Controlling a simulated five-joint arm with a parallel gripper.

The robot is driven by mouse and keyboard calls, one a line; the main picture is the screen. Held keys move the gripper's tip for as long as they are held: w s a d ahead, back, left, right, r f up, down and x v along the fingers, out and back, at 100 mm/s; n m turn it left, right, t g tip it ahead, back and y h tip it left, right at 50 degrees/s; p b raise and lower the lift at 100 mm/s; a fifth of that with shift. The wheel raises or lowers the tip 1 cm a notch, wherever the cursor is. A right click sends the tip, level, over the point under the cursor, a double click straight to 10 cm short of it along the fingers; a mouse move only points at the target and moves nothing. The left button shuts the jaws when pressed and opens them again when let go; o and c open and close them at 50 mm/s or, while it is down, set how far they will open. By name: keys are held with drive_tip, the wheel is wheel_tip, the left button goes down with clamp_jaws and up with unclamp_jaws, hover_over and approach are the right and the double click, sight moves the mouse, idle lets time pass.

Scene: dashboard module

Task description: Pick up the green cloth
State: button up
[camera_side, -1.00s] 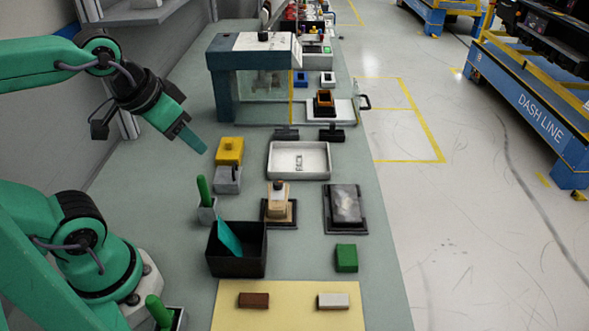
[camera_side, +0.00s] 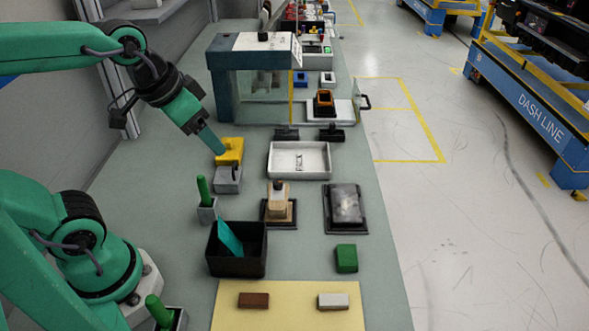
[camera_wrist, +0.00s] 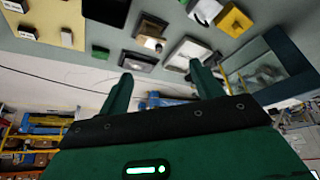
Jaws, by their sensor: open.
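A small green block-like piece (camera_side: 346,257), perhaps the folded green cloth, lies on the bench at the front right in the side view. A thin teal sheet (camera_side: 229,238) leans inside a black open bin (camera_side: 238,268); I cannot tell if it is cloth. My gripper (camera_side: 213,143) is in the air, near the yellow block (camera_side: 230,146) in the side view, far behind and left of the green piece. In the wrist view my gripper (camera_wrist: 164,86) has its two green fingers wide apart with nothing between them. A small green piece (camera_wrist: 100,52) shows beyond them.
Two grey holders with green handles stand at left. A white tray (camera_side: 272,174), a tan-topped tool (camera_side: 278,198) and a dark-framed plate (camera_side: 326,220) occupy the middle. A glass-fronted cabinet (camera_side: 220,98) stands behind. A yellow mat (camera_side: 287,318) bears brown and white blocks.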

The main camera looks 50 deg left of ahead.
drive_tip(key=w+d+f+m+g, duration=0.1)
drive_tip(key=w+d+f+m, duration=0.1)
drive_tip(key=w+d, duration=0.35)
drive_tip(key=m+g, duration=0.4)
drive_tip(key=m, duration=0.2)
approach(347, 255)
drive_tip(key=shift+s+a+f, duration=0.1)
drive_tip(key=shift+s+a, duration=0.15)
drive_tip(key=shift+d+f, duration=0.35)
drive_tip(key=shift+f, duration=1.3)
drive_tip(key=shift+w+f, duration=0.15)
drive_tip(key=shift+f, duration=1.15)
drive_tip(key=shift+w+f, duration=0.1)
drive_tip(key=shift+f, duration=1.2)
